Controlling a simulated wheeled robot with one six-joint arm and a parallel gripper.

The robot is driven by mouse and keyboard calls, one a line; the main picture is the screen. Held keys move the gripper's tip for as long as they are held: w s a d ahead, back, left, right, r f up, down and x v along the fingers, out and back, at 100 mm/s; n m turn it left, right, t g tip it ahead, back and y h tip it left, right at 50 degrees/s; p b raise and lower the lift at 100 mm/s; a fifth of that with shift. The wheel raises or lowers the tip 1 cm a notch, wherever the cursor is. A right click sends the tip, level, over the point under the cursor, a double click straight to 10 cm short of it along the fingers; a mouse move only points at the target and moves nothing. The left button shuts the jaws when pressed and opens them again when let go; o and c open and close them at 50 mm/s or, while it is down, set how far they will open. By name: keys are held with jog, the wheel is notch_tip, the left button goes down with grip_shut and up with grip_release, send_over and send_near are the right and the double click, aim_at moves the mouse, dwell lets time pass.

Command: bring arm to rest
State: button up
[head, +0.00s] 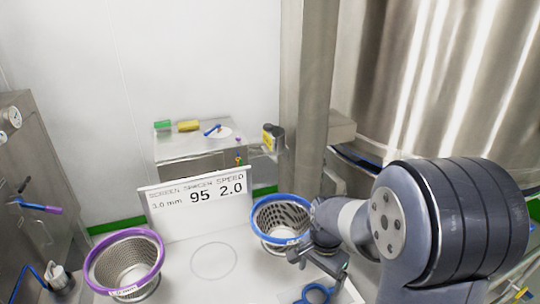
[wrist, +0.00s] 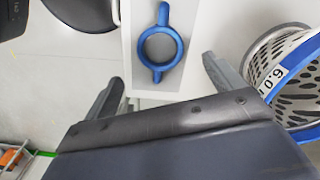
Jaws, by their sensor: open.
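My gripper (head: 318,258) is at the right side of the white bench in the head view, just in front of the blue-rimmed perforated basket (head: 283,218). In the wrist view my gripper (wrist: 165,88) has its two fingers spread wide with nothing between them. A blue ring with two tabs (wrist: 178,62) lies on a white surface beyond the fingertips. The ring also shows in the head view (head: 306,298), partly cut off by the bottom edge. The basket, marked 6.0 in the wrist view (wrist: 296,80), stands to the right of the fingers there.
A purple-rimmed mesh basket (head: 126,262) stands at the bench's left. A sign reading 3.0 mm, 95, 2.0 (head: 198,203) stands behind. A steel box (head: 200,148) holds small green and yellow items. A large steel vessel (head: 440,80) rises at right. The bench middle has an empty circle outline.

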aim_at(315, 299)
notch_tip(315, 299, down, 7)
jog(key=shift+r, duration=0.15)
jog(key=shift+p, duration=0.45)
jog(key=shift+r+p, duration=0.95)
jog(key=shift+r, duration=0.3)
